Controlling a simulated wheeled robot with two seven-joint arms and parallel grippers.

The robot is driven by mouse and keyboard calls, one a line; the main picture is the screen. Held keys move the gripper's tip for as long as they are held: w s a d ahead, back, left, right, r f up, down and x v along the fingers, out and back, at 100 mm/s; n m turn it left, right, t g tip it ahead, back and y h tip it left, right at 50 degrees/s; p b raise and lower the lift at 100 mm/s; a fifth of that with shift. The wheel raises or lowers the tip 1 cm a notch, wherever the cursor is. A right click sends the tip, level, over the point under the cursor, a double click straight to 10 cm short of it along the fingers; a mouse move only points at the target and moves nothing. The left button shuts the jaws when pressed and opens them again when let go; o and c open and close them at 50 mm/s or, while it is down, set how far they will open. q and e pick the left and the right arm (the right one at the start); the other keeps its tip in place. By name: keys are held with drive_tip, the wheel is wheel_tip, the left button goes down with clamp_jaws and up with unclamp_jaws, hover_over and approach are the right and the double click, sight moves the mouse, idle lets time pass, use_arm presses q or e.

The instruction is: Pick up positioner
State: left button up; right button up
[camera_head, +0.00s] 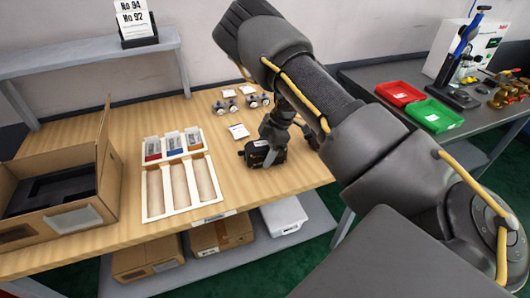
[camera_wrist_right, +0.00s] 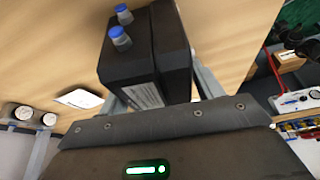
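The black positioner (camera_head: 263,154) is on or just above the wooden table, right of the white tray. My right gripper (camera_head: 270,140) reaches down to it from above. In the right wrist view, the positioner (camera_wrist_right: 145,60) is a black box with two blue caps and a pale label, close in front of the gripper. The grey fingers of my right gripper (camera_wrist_right: 160,100) are apart, one on each side of the box. Whether they press on it is hard to see. My left gripper is not in view.
A white tray (camera_head: 183,155) has several filled slots above empty ones. An open cardboard box (camera_head: 110,165) stands left. Gauges (camera_head: 228,106) and white cards (camera_head: 238,131) lie behind the positioner. A side table holds red (camera_head: 399,93) and green (camera_head: 434,115) bins.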

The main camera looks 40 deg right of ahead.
sight(265, 143)
drive_tip(key=c, duration=1.1)
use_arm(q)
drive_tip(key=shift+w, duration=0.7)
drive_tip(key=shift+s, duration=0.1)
use_arm(e)
drive_tip(key=shift+r, duration=0.1)
